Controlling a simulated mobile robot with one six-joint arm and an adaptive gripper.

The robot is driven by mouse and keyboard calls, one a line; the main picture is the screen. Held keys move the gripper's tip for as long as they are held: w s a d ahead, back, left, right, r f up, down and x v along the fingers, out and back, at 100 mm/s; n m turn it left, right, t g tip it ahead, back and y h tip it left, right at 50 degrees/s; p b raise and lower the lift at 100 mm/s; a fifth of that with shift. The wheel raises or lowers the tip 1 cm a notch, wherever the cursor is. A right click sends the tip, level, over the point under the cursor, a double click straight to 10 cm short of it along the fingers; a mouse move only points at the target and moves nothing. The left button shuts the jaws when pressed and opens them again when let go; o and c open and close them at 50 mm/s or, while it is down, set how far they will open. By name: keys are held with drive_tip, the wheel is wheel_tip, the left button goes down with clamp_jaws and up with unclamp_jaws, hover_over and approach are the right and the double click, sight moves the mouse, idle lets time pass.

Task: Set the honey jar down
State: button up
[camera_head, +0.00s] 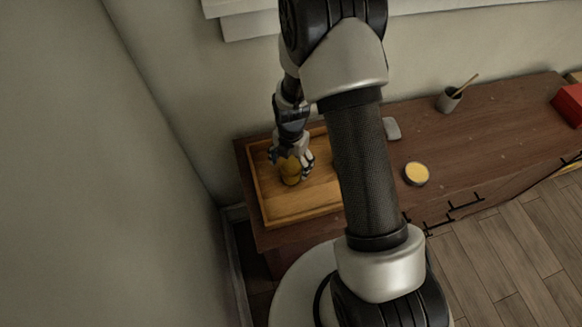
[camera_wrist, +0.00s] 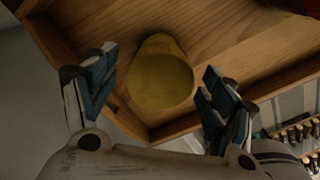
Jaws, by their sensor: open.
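The honey jar (camera_head: 290,172) is a small yellow jar standing in the wooden tray (camera_head: 297,215) on the left end of the dark wooden cabinet top. In the wrist view the honey jar (camera_wrist: 161,80) rests on the tray floor near a corner of the tray (camera_wrist: 118,128). My gripper (camera_head: 293,161) is around the jar from above. In the wrist view my gripper (camera_wrist: 160,92) is open, with a finger on each side of the jar and visible gaps between fingers and jar. The jar's upper part is partly hidden by the fingers in the head view.
A round container with a yellow top (camera_head: 416,174), a small grey item (camera_head: 392,129), a grey cup holding a stick (camera_head: 449,99) and a red box (camera_head: 569,103) stand on the cabinet top (camera_head: 485,130). My arm covers part of the tray's right side. Walls are close behind and left.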

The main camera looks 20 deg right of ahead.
wheel_tip(320, 180, up, 7)
drive_tip(key=shift+p, duration=0.65)
drive_tip(key=s+r+m+t, duration=0.1)
drive_tip(key=s+r+m, duration=0.2)
drive_tip(key=r+m, duration=0.5)
drive_tip(key=s+r+m+t, duration=0.1)
drive_tip(key=s+r+m, duration=0.2)
drive_tip(key=r, duration=0.8)
drive_tip(key=s+r+m+t, duration=0.1)
drive_tip(key=s+r+m, duration=0.4)
drive_tip(key=s+m, duration=0.3)
drive_tip(key=s+r+m+t, duration=0.1)
drive_tip(key=s+r+m, duration=0.4)
drive_tip(key=s+m, duration=0.2)
drive_tip(key=shift+s+d+m+t, duration=0.15)
drive_tip(key=shift+s+m+t, duration=0.2)
drive_tip(key=shift+m, duration=0.15)
drive_tip(key=shift+f, duration=0.2)
wheel_tip(320, 180, down, 4)
drive_tip(key=b, duration=0.4)
